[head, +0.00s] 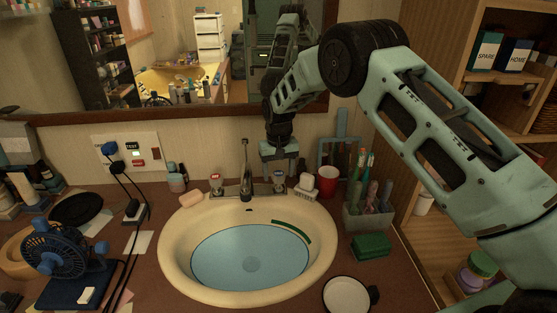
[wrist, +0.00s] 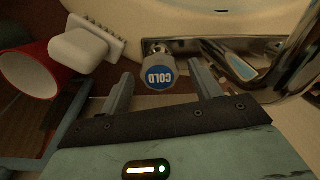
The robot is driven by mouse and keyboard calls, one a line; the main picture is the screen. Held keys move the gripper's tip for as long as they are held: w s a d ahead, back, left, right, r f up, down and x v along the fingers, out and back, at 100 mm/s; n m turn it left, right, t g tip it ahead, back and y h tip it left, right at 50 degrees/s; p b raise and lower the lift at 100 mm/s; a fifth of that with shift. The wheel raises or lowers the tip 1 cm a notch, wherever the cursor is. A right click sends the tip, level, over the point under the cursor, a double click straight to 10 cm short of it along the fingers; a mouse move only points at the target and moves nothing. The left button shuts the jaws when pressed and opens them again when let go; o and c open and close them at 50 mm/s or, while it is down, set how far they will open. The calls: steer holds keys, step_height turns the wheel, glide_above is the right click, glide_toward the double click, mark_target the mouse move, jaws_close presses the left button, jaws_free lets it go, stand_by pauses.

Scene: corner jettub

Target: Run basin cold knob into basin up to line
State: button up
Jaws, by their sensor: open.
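The cream basin (head: 172,255) holds bluish water (head: 250,258). A green line (head: 291,230) curves on its inner wall at right, and the water's edge lies a little below it. The cold knob (head: 279,177) stands right of the chrome faucet (head: 246,180); I make out no stream. In the wrist view the cold knob (wrist: 158,74), with a blue COLD label, sits between the tips of my open gripper (wrist: 160,70), with a gap visible on both sides. In the head view my gripper (head: 279,160) is just above and behind the knob.
The hot knob (head: 215,179) has a red label. A white brush (head: 306,185) and red cup (head: 327,180) stand close right of the cold knob. A toothbrush holder (head: 368,216) and green sponge (head: 371,245) are farther right. A soap bar (head: 191,199) lies at left. The mirror is behind.

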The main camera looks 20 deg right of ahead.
mark_target(279, 173)
step_height(279, 173, up, 17)
steer(key=b, duration=0.2)
steer(key=shift+r, duration=0.1)
stand_by(0.3)
steer(key=s+a+r+n, duration=0.1)
steer(key=s+a, duration=0.2)
steer(key=s, duration=0.5)
steer(key=s+a+r+n+y, duration=0.15)
steer(key=s+a, duration=0.25)
steer(key=s, duration=0.4)
steer(key=s+a+n, duration=0.2)
steer(key=s+a, duration=0.1)
steer(key=s, duration=0.4)
steer(key=s+d+f+n, duration=0.1)
steer(key=s+d+f, duration=0.1)
steer(key=s, duration=0.9)
steer(key=s+d+f+n, duration=0.2)
steer(key=s, duration=0.9)
steer(key=shift+f+h, duration=0.4)
steer(key=shift+h, duration=0.05)
steer(key=shift+a, duration=0.1)
